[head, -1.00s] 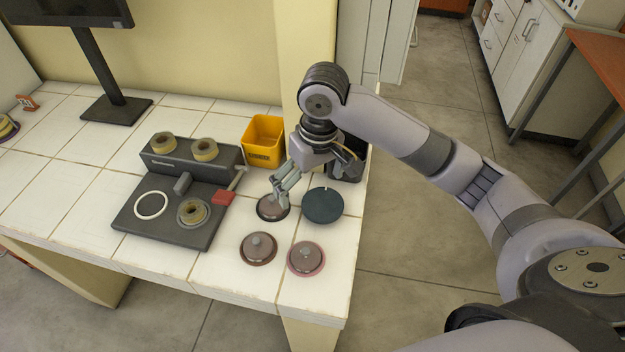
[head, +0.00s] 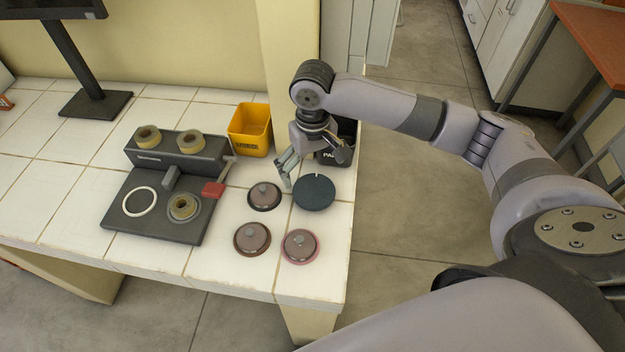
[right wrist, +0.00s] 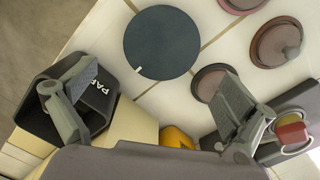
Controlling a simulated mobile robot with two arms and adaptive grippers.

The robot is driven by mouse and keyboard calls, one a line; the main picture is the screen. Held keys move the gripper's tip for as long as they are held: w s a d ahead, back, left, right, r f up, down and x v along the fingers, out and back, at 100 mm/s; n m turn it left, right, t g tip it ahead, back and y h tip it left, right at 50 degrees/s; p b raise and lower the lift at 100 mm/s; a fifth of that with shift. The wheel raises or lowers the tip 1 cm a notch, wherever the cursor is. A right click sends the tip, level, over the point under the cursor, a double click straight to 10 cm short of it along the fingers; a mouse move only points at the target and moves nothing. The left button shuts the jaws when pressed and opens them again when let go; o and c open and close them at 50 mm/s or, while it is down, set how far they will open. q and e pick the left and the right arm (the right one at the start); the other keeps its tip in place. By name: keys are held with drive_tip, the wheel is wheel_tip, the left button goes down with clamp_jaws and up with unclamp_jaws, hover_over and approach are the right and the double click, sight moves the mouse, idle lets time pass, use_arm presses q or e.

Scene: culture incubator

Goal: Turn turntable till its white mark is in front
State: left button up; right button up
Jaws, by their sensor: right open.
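The turntable (head: 314,193) is a dark blue-green disc on the white tiled bench, near its right edge. Its short white mark (head: 317,177) is at the rim on the far side, toward the back of the bench. In the right wrist view the turntable (right wrist: 165,38) lies beyond the fingers, with the white mark (right wrist: 138,70) on the rim side nearest the gripper. My right gripper (head: 314,168) is open and empty, just behind the turntable. In the right wrist view its fingers (right wrist: 158,75) are spread wide. I cannot tell its exact height. My left gripper is not seen.
Three brown knobbed lids (head: 265,196) sit left and in front of the turntable. A dark bin (head: 338,158) marked "PA…" and a yellow bin (head: 250,130) stand behind. A grey station (head: 150,225) with tape-like rings and a red-ended lever (head: 213,189) is at left.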

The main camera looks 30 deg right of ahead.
sight(313, 187)
drive_tip(key=shift+f, duration=2.8)
drive_tip(key=shift+c, duration=0.4)
